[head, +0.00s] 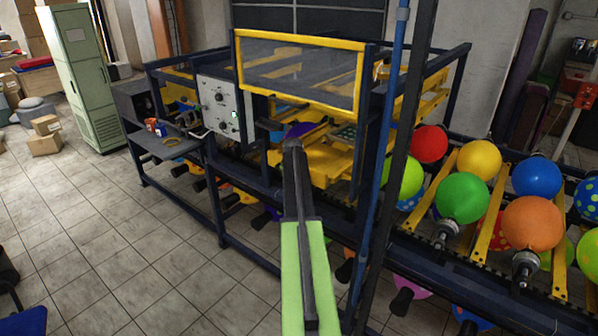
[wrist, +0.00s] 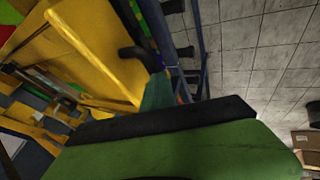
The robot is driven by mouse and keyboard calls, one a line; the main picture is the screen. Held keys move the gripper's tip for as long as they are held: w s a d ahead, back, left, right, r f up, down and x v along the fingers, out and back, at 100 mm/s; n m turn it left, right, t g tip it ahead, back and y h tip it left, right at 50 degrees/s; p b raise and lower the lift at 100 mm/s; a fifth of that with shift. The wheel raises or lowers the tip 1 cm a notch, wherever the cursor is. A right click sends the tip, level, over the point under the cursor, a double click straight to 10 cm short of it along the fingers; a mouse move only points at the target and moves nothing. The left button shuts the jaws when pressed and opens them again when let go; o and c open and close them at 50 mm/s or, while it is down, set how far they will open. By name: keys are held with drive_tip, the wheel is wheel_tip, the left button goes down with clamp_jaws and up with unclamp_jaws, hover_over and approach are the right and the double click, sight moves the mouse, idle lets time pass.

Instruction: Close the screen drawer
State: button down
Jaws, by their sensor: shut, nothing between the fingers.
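The printing machine (head: 300,75) has a yellow-framed clear window above an opening. A yellow drawer-like frame (head: 325,172) juts from that opening in the head view; I take it as the screen drawer. My gripper (head: 292,146) is shut and empty, its dark tip just in front of the yellow frame's left part. Whether it touches cannot be told. In the wrist view, yellow parts (wrist: 85,50) with a dark knob-like piece lie beyond my gripper (wrist: 165,120). My arm hides part of the drawer's lower front.
A control box (head: 218,108) and a small side shelf (head: 165,148) are left of the opening. A blue post (head: 385,150) stands close right of my arm. A conveyor with several balloons (head: 480,158) runs to the right. The tiled floor (head: 90,235) at left is clear.

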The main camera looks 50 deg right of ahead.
drive_tip(key=w+a+f+p+v, duration=0.1)
drive_tip(key=a+p+v, duration=0.1)
drive_tip(key=p+v, duration=0.7)
drive_tip(key=v, duration=0.3)
drive_tip(key=shift+a, duration=0.5)
drive_tip(key=shift+s, duration=0.1)
